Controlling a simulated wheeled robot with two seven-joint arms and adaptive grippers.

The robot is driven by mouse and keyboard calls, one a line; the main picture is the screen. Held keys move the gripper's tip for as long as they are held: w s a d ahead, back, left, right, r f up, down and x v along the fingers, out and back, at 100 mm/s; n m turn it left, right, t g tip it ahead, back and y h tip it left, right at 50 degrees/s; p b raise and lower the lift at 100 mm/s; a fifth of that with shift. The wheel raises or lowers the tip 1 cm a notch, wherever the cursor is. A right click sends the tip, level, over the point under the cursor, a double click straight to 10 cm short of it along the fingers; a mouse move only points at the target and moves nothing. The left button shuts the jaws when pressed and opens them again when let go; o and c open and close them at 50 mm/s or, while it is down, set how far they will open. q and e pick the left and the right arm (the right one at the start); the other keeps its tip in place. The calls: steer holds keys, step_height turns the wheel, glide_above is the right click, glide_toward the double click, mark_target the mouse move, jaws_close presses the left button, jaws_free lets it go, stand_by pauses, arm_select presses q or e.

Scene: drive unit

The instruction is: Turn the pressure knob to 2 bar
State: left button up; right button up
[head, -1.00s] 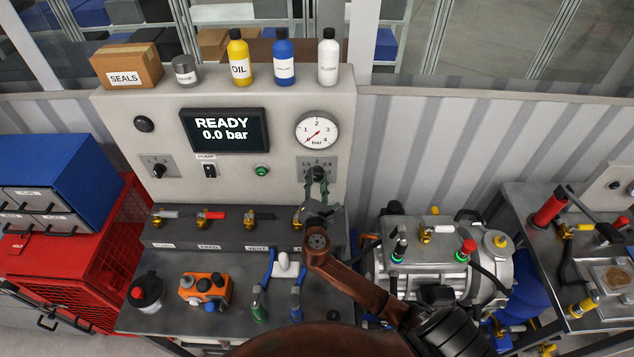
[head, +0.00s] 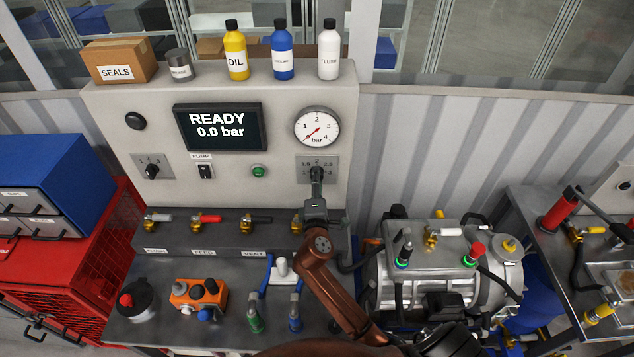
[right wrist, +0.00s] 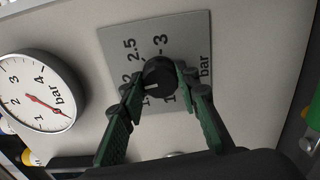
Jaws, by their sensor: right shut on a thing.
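The pressure knob (head: 316,174) is a black round knob on a grey scale plate marked from 1 to 3 bar, on the right of the panel. In the right wrist view, the knob (right wrist: 160,76) sits between the green fingers of my right gripper (right wrist: 160,82), which is shut on it from both sides. A short white mark on the knob shows on the side of the low numbers; its exact setting is hard to tell. In the head view, my right gripper (head: 316,186) reaches up to the plate and partly covers it. My left gripper is not in view.
The display (head: 221,127) reads READY 0.0 bar. The round gauge (head: 317,127) above the knob has its red needle at the low end. A row of valve handles (head: 206,218) lies below left, and bottles (head: 282,52) stand on top of the panel.

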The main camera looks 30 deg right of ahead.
steer(key=shift+m, duration=0.6)
steer(key=o, duration=1.2)
steer(key=shift+c, duration=0.2)
steer(key=v, duration=1.2)
